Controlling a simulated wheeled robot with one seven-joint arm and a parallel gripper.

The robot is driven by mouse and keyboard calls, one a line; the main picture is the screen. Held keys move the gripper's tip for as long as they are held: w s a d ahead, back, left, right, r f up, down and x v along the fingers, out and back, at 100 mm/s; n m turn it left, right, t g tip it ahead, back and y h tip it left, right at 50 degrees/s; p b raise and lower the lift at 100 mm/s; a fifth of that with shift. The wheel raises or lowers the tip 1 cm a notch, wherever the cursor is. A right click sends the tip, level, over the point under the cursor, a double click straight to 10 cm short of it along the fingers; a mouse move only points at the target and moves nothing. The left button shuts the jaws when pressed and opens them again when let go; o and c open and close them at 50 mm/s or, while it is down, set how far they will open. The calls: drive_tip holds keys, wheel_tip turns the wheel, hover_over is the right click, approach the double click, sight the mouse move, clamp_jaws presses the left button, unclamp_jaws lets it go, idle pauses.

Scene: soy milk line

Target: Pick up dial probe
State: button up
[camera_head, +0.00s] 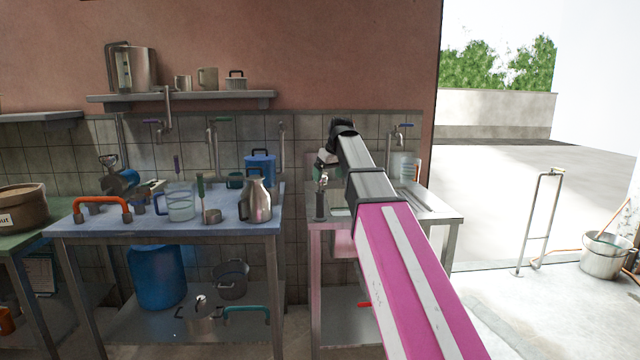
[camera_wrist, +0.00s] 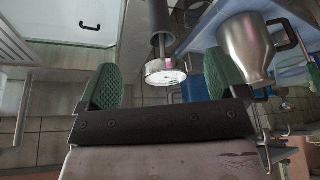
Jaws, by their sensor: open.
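The dial probe (camera_wrist: 165,71) shows in the wrist view as a round white dial with a metal rim and a dark handle running up the picture. In the head view its dark handle (camera_head: 320,204) stands out at the left front corner of the metal sink stand. My gripper (camera_wrist: 163,80) is open, with green ribbed pads left and right of the dial in the wrist view. The dial appears between the pads, apart from both; I cannot tell the exact depth. In the head view my gripper (camera_head: 326,159) is just above the probe, partly hidden by my arm.
The metal sink stand (camera_head: 440,214) lies behind my arm. To the left, a blue-topped table (camera_head: 100,224) holds a steel jug (camera_head: 258,201), a clear measuring jug (camera_head: 180,205) and other tools. The jug also shows close by in the wrist view (camera_wrist: 243,50). Taps line the tiled wall.

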wheel_tip(320, 180, up, 5)
drive_tip(key=shift+n, duration=0.4)
drive_tip(key=x, duration=0.3)
drive_tip(key=a+x, duration=0.1)
drive_tip(key=x, duration=0.1)
drive_tip(key=shift+w+r, duration=0.2)
drive_tip(key=shift+w, duration=0.15)
drive_tip(key=shift+w+x, duration=0.2)
drive_tip(key=shift+x, duration=2.6)
drive_tip(key=shift+d+r, duration=0.1)
drive_tip(key=shift+d, duration=0.05)
drive_tip(key=c, duration=1)
